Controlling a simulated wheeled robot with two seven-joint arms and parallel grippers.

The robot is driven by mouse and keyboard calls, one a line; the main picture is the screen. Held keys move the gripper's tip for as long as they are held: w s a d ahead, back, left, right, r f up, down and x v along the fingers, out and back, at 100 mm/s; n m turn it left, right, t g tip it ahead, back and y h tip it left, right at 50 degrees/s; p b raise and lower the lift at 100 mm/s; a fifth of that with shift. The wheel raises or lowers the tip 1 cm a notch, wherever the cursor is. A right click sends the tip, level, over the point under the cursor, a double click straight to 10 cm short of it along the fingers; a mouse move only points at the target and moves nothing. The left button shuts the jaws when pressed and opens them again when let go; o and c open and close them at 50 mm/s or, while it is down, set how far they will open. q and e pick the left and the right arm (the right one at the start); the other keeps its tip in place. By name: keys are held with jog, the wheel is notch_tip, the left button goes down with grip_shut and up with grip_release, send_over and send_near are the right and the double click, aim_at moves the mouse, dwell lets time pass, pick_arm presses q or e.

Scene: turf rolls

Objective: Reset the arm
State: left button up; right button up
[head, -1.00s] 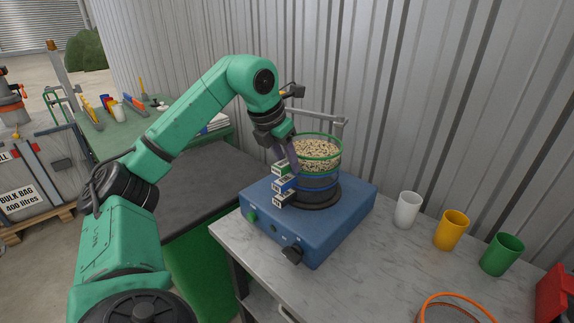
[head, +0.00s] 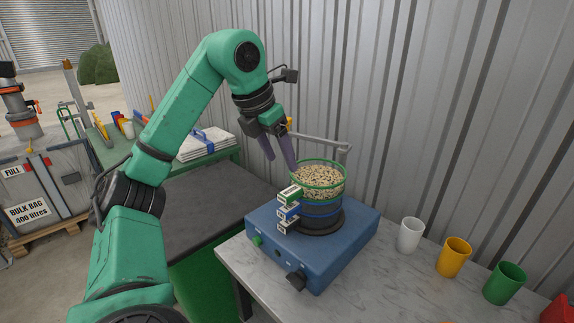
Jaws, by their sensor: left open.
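My left gripper (head: 279,158) is open and empty. Its two purple-grey fingers point down, just left of and above the green-rimmed top sieve (head: 337,189), which is full of pale and dark grains. Below that sieve is a blue-rimmed one (head: 321,211), and the stack stands upright on the blue shaker base (head: 315,262). Small labelled tabs in green, blue and black stick out at the stack's left side. My left arm comes in from the lower left and bends over at the elbow. My right gripper is not in view.
White (head: 410,235), yellow (head: 453,257) and green (head: 504,283) cups stand in a row on the marble-look bench (head: 374,290). A metal bracket rises behind the sieves, near the corrugated wall. A green table with papers (head: 205,146) stands at the back left.

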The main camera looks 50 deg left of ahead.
pick_arm(q)
jog(key=shift+s+r, duration=0.25)
jog(key=shift+r, duration=0.2)
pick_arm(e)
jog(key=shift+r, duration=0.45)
